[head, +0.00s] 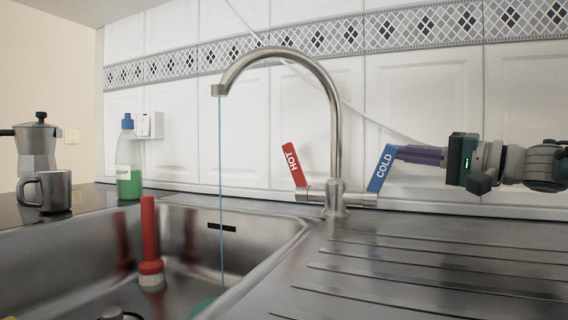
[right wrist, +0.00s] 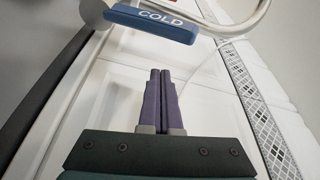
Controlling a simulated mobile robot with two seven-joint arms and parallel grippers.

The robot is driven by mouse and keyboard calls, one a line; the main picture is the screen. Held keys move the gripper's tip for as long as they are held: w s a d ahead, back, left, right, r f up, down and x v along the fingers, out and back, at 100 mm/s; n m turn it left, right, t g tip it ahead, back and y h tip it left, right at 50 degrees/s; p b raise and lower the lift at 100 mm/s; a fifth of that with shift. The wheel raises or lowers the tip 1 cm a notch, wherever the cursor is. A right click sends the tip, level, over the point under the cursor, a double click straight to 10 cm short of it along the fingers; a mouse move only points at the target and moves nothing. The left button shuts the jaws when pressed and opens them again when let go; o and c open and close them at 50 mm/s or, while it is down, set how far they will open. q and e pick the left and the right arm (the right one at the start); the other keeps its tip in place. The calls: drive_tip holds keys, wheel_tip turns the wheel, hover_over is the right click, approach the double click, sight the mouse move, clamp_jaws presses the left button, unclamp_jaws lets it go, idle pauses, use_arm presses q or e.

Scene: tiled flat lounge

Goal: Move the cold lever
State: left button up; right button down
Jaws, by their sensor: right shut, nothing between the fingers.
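The blue cold lever (head: 381,168) stands on the right side of the tap (head: 334,150), tilted up and to the right. It also shows in the right wrist view (right wrist: 152,22). My right gripper (head: 400,153) comes in from the right, its purple fingers shut with nothing between them. In the head view the fingertips are at the lever's upper right edge; I cannot tell whether they touch it. In the right wrist view the closed fingertips (right wrist: 160,72) point toward the lever. A thin stream of water (head: 221,180) runs from the spout. My left gripper is not in view.
The red hot lever (head: 293,165) stands left of the tap, tilted up and left. The sink (head: 255,225) holds a red-handled plunger (head: 150,245). A soap bottle (head: 128,165), grey mug (head: 50,190) and moka pot (head: 35,147) stand at left. The ribbed drainer (head: 430,260) is clear.

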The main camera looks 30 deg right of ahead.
sight(381, 171)
drive_tip(key=shift+s+a+f+b, duration=0.25)
drive_tip(key=shift+s+a+f, duration=0.05)
drive_tip(key=shift+s+a, duration=0.4)
drive_tip(key=shift+s+a+f+b, duration=0.2)
drive_tip(key=shift+s+a+f, duration=0.05)
drive_tip(key=shift+s+a, duration=0.4)
drive_tip(key=shift+w, duration=0.1)
